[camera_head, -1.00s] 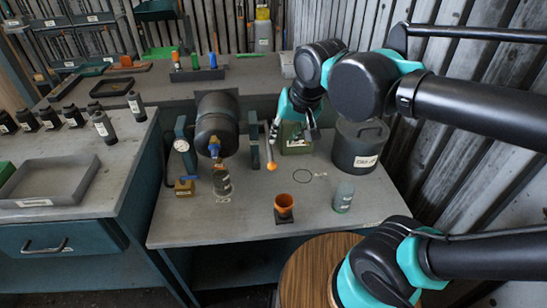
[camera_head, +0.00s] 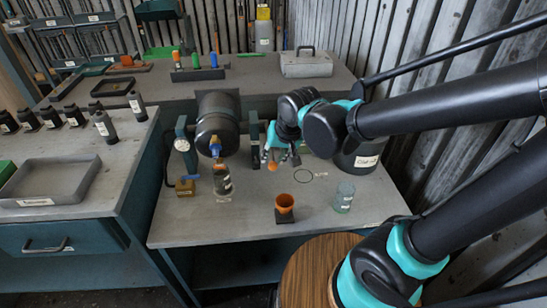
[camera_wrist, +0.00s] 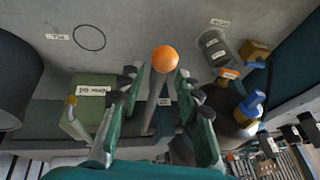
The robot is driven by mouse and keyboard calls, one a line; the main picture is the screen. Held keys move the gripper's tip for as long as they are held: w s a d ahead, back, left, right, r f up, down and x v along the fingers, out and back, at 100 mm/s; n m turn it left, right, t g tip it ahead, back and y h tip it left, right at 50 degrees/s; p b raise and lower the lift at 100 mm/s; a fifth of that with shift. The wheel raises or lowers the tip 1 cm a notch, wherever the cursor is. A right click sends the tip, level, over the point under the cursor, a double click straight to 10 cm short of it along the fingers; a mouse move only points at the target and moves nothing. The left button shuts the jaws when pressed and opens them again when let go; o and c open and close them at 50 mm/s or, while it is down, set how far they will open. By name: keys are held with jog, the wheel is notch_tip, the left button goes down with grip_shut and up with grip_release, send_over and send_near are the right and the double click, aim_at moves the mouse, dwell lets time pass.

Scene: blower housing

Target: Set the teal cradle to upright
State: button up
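The teal cradle (camera_head: 183,135) stands at the back of the near bench and carries a black drum (camera_head: 217,115). The drum's blue valve (camera_head: 215,146) and orange spout hang at its front, above a glass jar (camera_head: 222,180). A lever with an orange ball knob (camera_wrist: 165,59) sits at the cradle's right side. In the head view the knob (camera_head: 272,165) is beside my gripper (camera_head: 283,157). In the wrist view my gripper (camera_wrist: 157,100) is open, with one finger on each side of the lever rod. Contact with the rod cannot be told.
A green can (camera_wrist: 92,105) stands close beside my gripper. A dark lidded pot (camera_head: 362,160) is to the right, partly behind my arm. The front middle is mostly clear.

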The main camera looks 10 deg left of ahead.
jog(key=shift+w+a+f, duration=0.1)
jog(key=shift+f, duration=0.15)
grip_shut()
dwell(0.4)
